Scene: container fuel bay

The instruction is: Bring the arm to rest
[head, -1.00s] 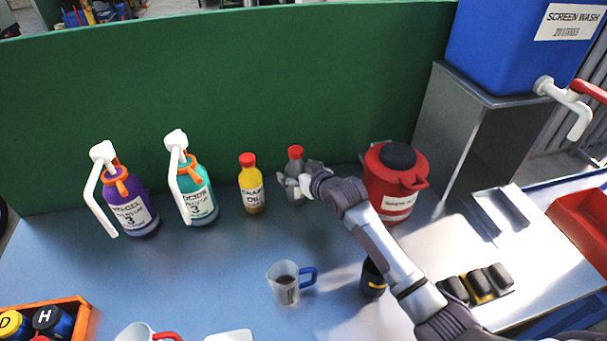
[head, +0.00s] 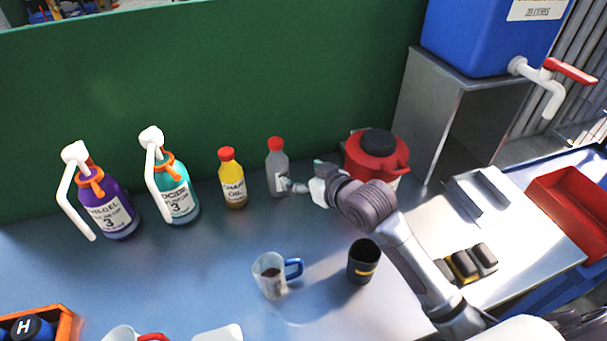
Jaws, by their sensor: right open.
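My right gripper (head: 303,180) is open and empty. It is just right of a grey bottle with a red cap (head: 278,168), which stands upright at the back of the bench. A small gap seems to lie between the fingers and the bottle, though contact is hard to judge. My right arm reaches in from the lower right, over the bench and in front of the red container (head: 375,160), hiding part of it. My left gripper is not in view.
A yellow oil bottle (head: 232,180), a teal pump bottle (head: 176,195) and a purple pump bottle (head: 108,212) stand to the left. A blue-handled measuring cup (head: 270,277) and a black cup (head: 361,263) stand in front. A metal stand (head: 415,110) carries a blue tank (head: 480,40).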

